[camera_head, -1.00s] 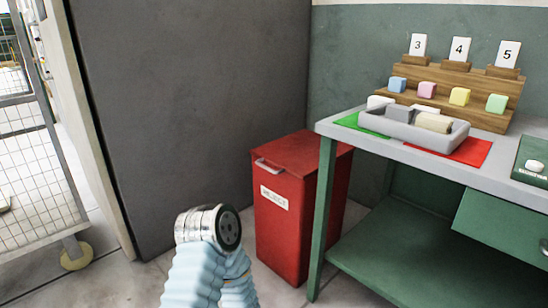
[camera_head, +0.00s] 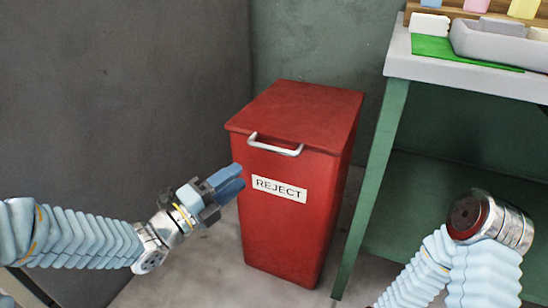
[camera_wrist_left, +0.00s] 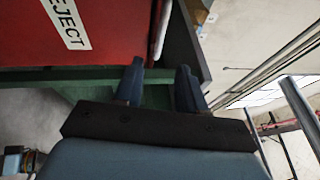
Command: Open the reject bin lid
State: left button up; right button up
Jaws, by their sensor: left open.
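The red reject bin (camera_head: 285,220) stands on the floor with its lid (camera_head: 300,112) shut. A pale metal handle (camera_head: 275,147) sticks out from the lid's front edge, above the white REJECT label (camera_head: 279,189). My left gripper (camera_head: 236,180) is open and empty, in front of the bin's left side, a little below and left of the handle. In the left wrist view its two dark fingers (camera_wrist_left: 160,85) show apart, with the red bin front (camera_wrist_left: 110,30) and label (camera_wrist_left: 68,22) at upper left. My right arm shows at lower right, but its gripper is not in view.
A green table (camera_head: 450,78) with a grey top stands right of the bin, its leg (camera_head: 370,190) close beside it. A green mat (camera_head: 460,52) and grey tray (camera_head: 500,42) lie on top. A dark grey panel (camera_head: 120,100) stands behind on the left.

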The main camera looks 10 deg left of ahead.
aim_at(270, 150)
pick_arm(q)
jog(key=x, duration=1.2)
jog(key=shift+w+a+p, duration=0.2)
jog(key=shift+w+p, duration=0.1)
jog(key=shift+w, duration=0.15)
jog(key=shift+c, duration=0.3)
grip_shut()
